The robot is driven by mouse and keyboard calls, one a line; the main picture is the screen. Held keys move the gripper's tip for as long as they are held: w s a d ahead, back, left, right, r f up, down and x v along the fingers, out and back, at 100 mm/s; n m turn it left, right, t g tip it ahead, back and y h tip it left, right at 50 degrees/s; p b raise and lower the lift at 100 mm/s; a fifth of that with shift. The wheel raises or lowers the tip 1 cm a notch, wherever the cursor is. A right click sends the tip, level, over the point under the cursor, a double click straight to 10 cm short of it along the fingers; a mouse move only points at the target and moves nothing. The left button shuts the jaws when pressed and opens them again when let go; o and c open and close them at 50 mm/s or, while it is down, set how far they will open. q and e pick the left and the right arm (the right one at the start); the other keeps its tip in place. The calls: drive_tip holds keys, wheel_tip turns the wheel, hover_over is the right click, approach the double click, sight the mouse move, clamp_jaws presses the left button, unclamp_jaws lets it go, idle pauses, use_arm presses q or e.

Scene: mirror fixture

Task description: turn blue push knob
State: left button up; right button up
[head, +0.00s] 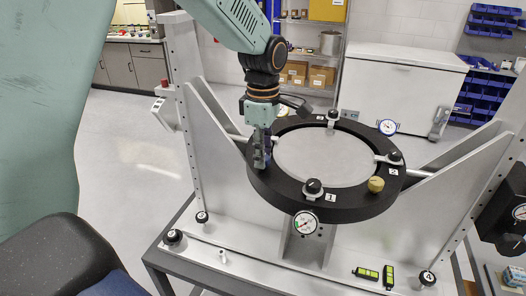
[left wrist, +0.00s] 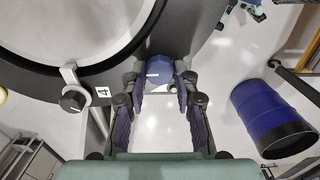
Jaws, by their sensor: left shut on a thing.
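The blue push knob (left wrist: 159,70) sits on the rim of the black ring (left wrist: 190,25), with a white line on its face. My left gripper (left wrist: 162,80) has its fingertips on either side of the knob and is shut on it. In the head view my left gripper (head: 262,158) points down at the left side of the black ring (head: 345,206), and its fingers hide most of the knob. The ring surrounds a round grey mirror (head: 322,157).
Black clamp knobs stand around the ring, one by label 1 (head: 313,186) and one by label 2 (head: 395,157). A yellow knob (head: 376,184) is on the ring's right. Dial gauges (head: 305,223) and slanted white frame plates (head: 222,125) flank it.

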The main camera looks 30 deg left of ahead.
use_arm(q)
drive_tip(key=shift+w+d, duration=0.1)
drive_tip(key=shift+w, duration=0.05)
drive_tip(key=shift+c, duration=0.7)
clamp_jaws()
drive_tip(key=shift+r, duration=0.1)
